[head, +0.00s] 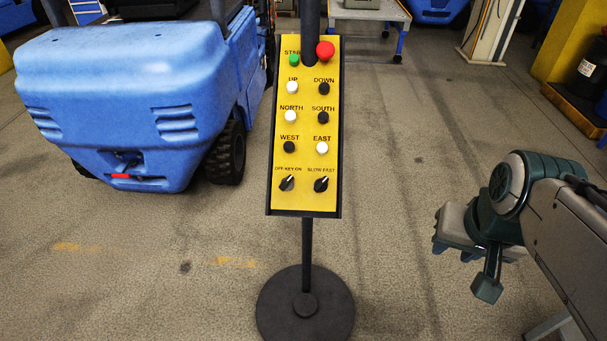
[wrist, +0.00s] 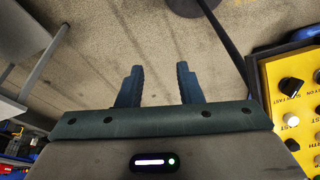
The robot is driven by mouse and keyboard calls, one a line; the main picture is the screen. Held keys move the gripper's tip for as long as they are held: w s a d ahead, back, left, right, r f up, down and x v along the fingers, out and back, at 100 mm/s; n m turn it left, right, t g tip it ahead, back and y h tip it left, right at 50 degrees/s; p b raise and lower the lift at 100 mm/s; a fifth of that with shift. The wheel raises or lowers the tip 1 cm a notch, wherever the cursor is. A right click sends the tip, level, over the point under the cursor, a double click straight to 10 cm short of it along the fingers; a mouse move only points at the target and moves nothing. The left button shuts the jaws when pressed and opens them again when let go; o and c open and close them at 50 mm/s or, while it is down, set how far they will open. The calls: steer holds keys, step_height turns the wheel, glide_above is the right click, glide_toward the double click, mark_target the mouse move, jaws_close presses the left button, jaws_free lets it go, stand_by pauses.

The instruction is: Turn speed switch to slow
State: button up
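The speed switch (head: 321,184) is a black rotary knob under the SLOW FAST label, at the lower right of the yellow control panel (head: 307,203). Its pale mark seems to point up and right, toward FAST. In the wrist view a black knob (wrist: 292,86) by the FAST label shows at the right edge, with part of the panel (wrist: 275,75). My gripper (wrist: 160,78) is open and empty, its two fingers apart over bare floor. In the head view my arm is at the right, clear of the panel.
A similar OFF KEY ON knob (head: 287,184) sits left of the switch, with push buttons and a red stop button (head: 325,51) above. The panel stands on a post with a round base (head: 306,318). A blue vehicle (head: 130,90) stands left. Floor between my arm and panel is clear.

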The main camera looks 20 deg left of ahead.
steer(key=w+a+r+m+y, duration=0.2)
steer(key=w+a+r, duration=0.45)
steer(key=a, duration=0.35)
steer(key=m+g+y+b, duration=0.1)
steer(key=m+g+y, duration=0.1)
glide_toward(323, 182)
steer(key=x, duration=0.9)
steer(key=shift+a+f+p, duration=0.1)
steer(key=shift+p, duration=0.2)
jaws_close()
